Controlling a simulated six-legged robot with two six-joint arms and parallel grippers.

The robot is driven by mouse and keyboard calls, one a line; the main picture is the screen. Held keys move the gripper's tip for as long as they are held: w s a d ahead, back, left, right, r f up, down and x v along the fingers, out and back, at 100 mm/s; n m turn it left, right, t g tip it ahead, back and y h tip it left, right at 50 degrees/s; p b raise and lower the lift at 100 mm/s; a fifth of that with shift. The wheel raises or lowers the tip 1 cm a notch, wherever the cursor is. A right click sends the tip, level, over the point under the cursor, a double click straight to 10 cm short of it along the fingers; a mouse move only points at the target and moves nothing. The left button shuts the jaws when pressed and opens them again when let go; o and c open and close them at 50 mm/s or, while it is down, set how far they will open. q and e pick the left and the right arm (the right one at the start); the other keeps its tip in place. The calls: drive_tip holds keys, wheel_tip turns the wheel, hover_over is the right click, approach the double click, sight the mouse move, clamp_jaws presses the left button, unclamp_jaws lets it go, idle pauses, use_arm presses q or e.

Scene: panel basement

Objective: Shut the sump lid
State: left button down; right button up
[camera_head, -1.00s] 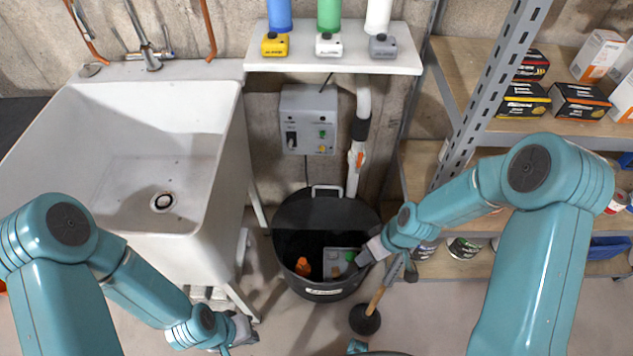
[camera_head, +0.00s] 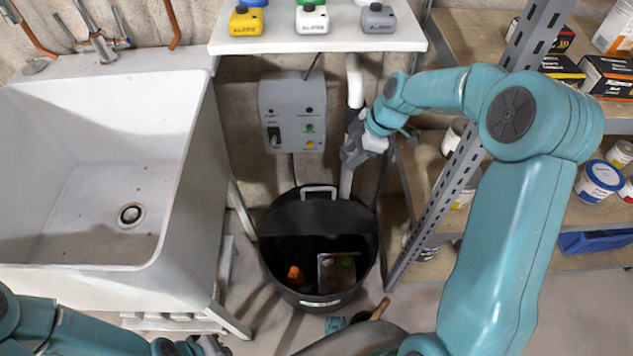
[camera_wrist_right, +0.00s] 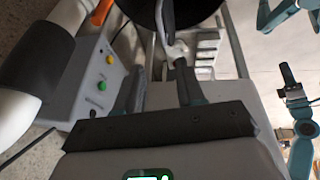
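The black round sump (camera_head: 318,285) stands open on the floor below the grey control box. Its dark lid (camera_head: 315,215) is raised at the back of the rim, with a pale handle (camera_head: 318,190) on top. An orange float (camera_head: 294,275) and a grey pump (camera_head: 335,268) show inside. My right gripper (camera_head: 352,152) is above and behind the lid, in front of the white pipe, apart from the handle. In the right wrist view its fingers (camera_wrist_right: 160,80) stand apart with nothing clearly between them. My left gripper (camera_head: 210,345) is at the bottom edge, mostly cut off.
The grey control box (camera_head: 294,112) and the white pipe (camera_head: 355,78) are close to my right gripper. A metal shelf (camera_head: 440,185) stands right of it, the white sink (camera_head: 105,175) left. A wooden handle (camera_head: 380,309) lies near the sump's front.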

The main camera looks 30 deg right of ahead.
sight(322, 188)
drive_tip(key=b+x, duration=0.1)
drive_tip(key=x, duration=1.5)
drive_tip(key=shift+s+d+f+b, duration=0.1)
drive_tip(key=shift+f+b, duration=0.05)
drive_tip(key=shift+b, duration=0.25)
clamp_jaws()
